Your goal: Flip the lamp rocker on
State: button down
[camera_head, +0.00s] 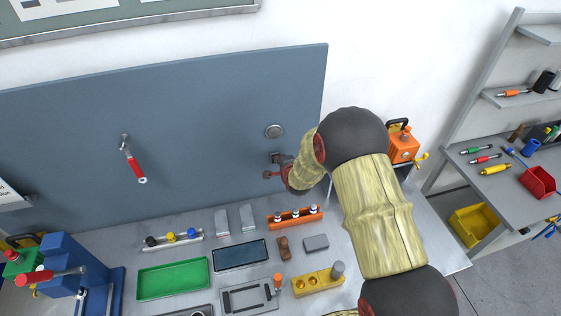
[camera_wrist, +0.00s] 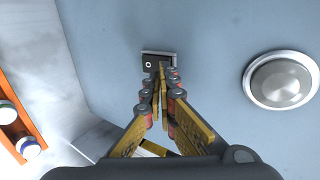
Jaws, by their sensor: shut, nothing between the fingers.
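The lamp rocker (camera_wrist: 149,64) is a small dark switch in a grey frame on the blue-grey panel, with a white ring mark on its left part. In the head view the rocker (camera_head: 277,157) sits below a round silver button, partly hidden by my gripper. My gripper (camera_wrist: 162,70) is shut and empty, its fingertips together in front of the rocker and covering its right part. In the head view my gripper (camera_head: 270,175) is at the panel, seen from the side. I cannot tell whether the tips touch the rocker.
The round silver button (camera_wrist: 281,80) is close beside the rocker; it also shows in the head view (camera_head: 274,130). A red-handled lever (camera_head: 134,163) is on the panel to the left. An orange rack (camera_head: 295,218), a green tray (camera_head: 173,279) and other items lie on the bench below.

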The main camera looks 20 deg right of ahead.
jog(key=shift+r, duration=0.2)
jog(key=shift+r, duration=0.65)
dwell(0.3)
